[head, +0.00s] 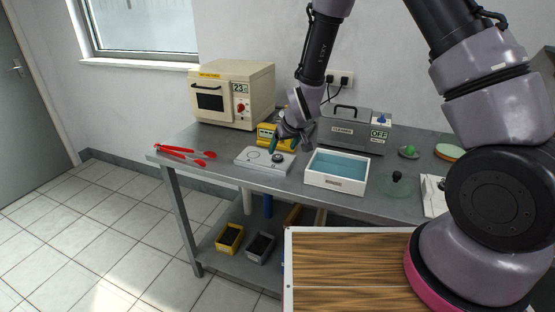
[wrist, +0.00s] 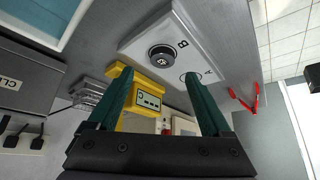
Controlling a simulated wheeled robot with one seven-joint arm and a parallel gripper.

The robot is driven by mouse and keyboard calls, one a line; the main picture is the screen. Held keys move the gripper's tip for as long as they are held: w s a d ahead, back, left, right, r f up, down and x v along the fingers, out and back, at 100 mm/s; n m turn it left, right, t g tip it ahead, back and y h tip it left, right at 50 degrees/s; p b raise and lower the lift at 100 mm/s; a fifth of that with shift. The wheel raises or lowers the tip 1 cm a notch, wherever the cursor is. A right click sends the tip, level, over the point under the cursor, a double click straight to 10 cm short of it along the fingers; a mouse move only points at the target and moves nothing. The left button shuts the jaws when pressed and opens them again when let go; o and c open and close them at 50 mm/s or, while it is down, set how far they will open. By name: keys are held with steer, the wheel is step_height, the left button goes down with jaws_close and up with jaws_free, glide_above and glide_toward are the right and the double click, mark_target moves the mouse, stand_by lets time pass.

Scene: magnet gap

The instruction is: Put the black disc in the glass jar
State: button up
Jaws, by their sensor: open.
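The black disc (wrist: 164,57) sits on the B spot of a white plate (wrist: 205,35) marked A and B. In the head view the disc (head: 277,158) is on the same plate (head: 251,161) at the front of the bench. My gripper (head: 284,146) is open and empty just above and behind the disc. In the wrist view my gripper's green fingers (wrist: 158,78) are spread apart, with the disc ahead of them, not between them. No glass jar is clearly recognisable; a clear round glass piece with a black knob (head: 396,177) is at the right.
A yellow device (head: 266,135) stands just behind the plate. A white box with a blue inside (head: 337,183) is right of it. A grey cleaner machine (head: 352,130) and a cream oven (head: 225,98) stand behind. Red tongs (head: 183,152) lie at left. A green-knobbed item (head: 410,151) is at right.

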mark_target(278, 157)
steer(key=x, duration=0.5)
steer(key=shift+s+a+f, duration=0.1)
steer(key=shift+s, duration=0.15)
jaws_close()
